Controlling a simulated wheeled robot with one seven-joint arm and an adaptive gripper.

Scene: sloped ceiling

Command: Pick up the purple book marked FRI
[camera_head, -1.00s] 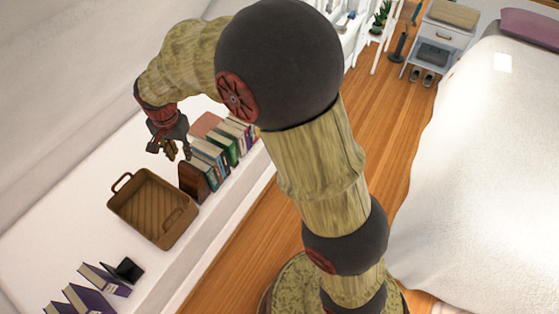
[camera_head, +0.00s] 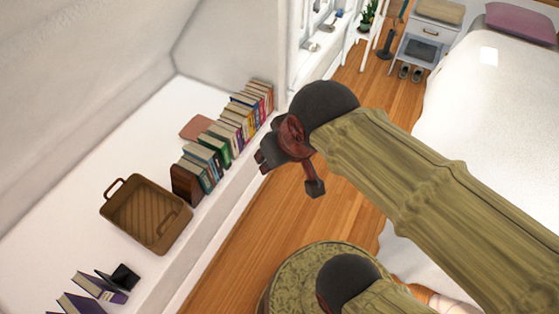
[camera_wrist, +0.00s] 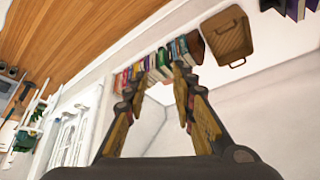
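Purple books stand in a group at the lower left of the head view, one near the front (camera_head: 100,288) and another beside it (camera_head: 78,304). Purple spines also show at the top right of the wrist view (camera_wrist: 298,9). I cannot read FRI on any of them. My gripper (camera_head: 264,160) is beside the long book row, well away from the lower-left purple books. In the wrist view my gripper (camera_wrist: 158,76) has its fingers spread apart with nothing between them.
A brown basket (camera_head: 112,207) lies on the white ledge between the purple books and a long row of mixed books (camera_head: 228,140). A small black object (camera_head: 125,276) is near the purple books. A bed (camera_head: 470,120) stands at right, with wooden floor between.

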